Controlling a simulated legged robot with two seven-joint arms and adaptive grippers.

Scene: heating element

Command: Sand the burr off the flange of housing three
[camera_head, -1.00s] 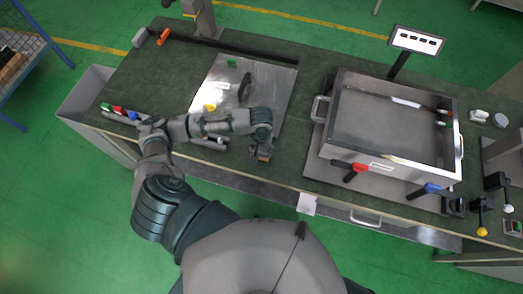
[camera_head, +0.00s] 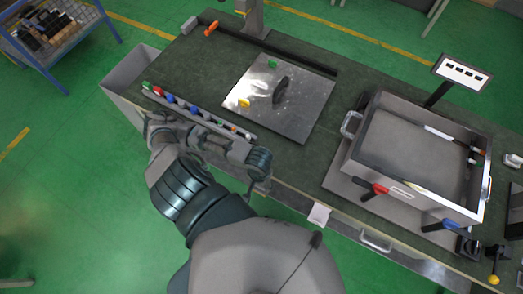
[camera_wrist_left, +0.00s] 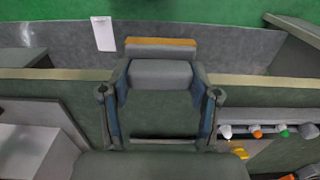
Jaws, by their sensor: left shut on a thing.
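My left gripper (camera_wrist_left: 160,98) shows in the left wrist view, its two fingers on either side of a grey block with an orange-tan strip (camera_wrist_left: 160,48), which looks like a sanding block. In the head view the left arm reaches over the front bench edge, and its wrist hides the fingers and block. A shiny metal plate (camera_head: 310,112) lies on the bench beyond the arm, with a dark upright part (camera_head: 280,90), a yellow block (camera_head: 244,103) and a green block (camera_head: 272,65). I cannot tell which thing is housing three, and no burr can be made out. My right gripper is not in view.
A rack of colour-ended items (camera_head: 195,111) lies along the bench's front left. An open metal box (camera_head: 415,150) stands right, with a red clamp (camera_head: 374,189) and blue clamp (camera_head: 442,226) at its front. A sign (camera_head: 462,72) stands behind it.

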